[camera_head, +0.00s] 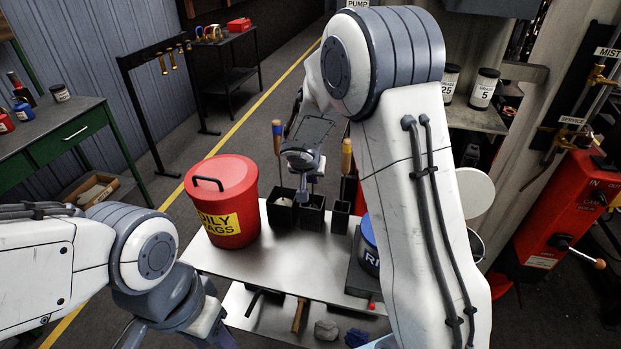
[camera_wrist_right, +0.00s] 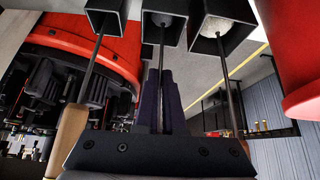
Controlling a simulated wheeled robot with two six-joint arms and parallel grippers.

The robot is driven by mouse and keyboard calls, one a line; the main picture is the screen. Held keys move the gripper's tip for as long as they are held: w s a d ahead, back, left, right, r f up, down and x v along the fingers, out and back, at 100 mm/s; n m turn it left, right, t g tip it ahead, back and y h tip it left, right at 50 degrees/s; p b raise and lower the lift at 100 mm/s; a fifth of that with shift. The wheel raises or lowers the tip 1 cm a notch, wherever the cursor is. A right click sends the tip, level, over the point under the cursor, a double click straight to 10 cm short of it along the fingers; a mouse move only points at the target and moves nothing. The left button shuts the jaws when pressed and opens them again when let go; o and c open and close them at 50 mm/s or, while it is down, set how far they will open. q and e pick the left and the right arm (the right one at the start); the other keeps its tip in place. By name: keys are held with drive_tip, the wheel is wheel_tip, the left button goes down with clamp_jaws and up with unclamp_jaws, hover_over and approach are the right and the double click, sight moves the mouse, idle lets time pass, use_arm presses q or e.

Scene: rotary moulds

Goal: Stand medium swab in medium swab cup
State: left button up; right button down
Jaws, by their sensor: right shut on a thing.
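Three dark square cups stand in a row on the metal table (camera_head: 262,262). The medium swab cup (camera_head: 311,216) is the middle one; it also shows in the wrist view (camera_wrist_right: 165,14). My right gripper (camera_head: 305,172) is above it, shut on the medium swab. The swab's thin dark rod (camera_wrist_right: 162,48) runs from the fingers (camera_wrist_right: 164,98) to the mouth of the middle cup. Its lower end is hard to make out, and its handle is hidden. My left arm shows at lower left, with its gripper out of view.
A red oily-rags can (camera_head: 222,195) stands close on the left. A blue-lidded can (camera_head: 368,245) is at right, partly behind my arm.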

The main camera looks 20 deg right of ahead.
drive_tip(key=shift+f+b, duration=0.25)
drive_tip(key=shift+b, duration=0.15)
drive_tip(key=c, duration=0.9)
unclamp_jaws()
drive_tip(key=shift+c, duration=0.2)
drive_tip(key=v, duration=1)
drive_tip(key=shift+s+r, duration=0.15)
drive_tip(key=shift+r, duration=0.05)
drive_tip(key=s+a+f+n+g+y, duration=0.1)
drive_tip(key=s+a+n, duration=0.3)
drive_tip(key=s, duration=0.6)
drive_tip(key=s+a+f+n+g+y, duration=0.1)
drive_tip(key=s+a+n, duration=0.4)
drive_tip(key=s, duration=0.5)
drive_tip(key=s+a+f+n+g+y, duration=0.1)
drive_tip(key=s+a+n+g+y, duration=0.1)
drive_tip(key=s, duration=0.9)
drive_tip(key=a+n+g, duration=0.1)
drive_tip(key=a+n, duration=0.1)
drive_tip(key=a, duration=0.1)
drive_tip(key=shift+a+n+g+y, duration=0.3)
drive_tip(key=shift+a+g, duration=0.05)
drive_tip(key=shift+g, duration=0.05)
